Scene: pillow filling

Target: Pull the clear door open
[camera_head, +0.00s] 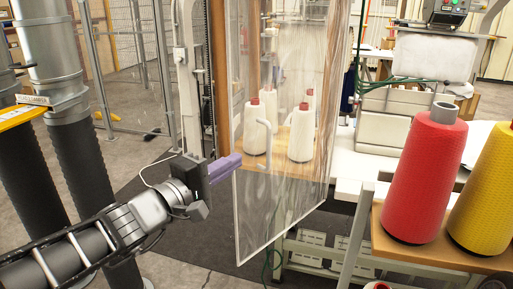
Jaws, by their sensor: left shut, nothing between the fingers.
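The clear door (285,195) is a tall transparent panel with a pale frame in the middle of the head view. It stands at an angle, and shelves with white spools show through it. A pale curved handle (266,146) is on its left part. My left gripper (238,160) comes in from the left, with purple fingers shut and nothing between them. Its fingertips are at the door's left edge, a little left of the handle; I cannot tell whether they touch the door. My right gripper does not show.
A red thread cone (426,180) and a yellow thread cone (485,195) stand on a wooden shelf (425,250) at the right. White spools (302,135) stand behind the door. Large ducts (62,60) rise at the far left. Open floor lies below the door.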

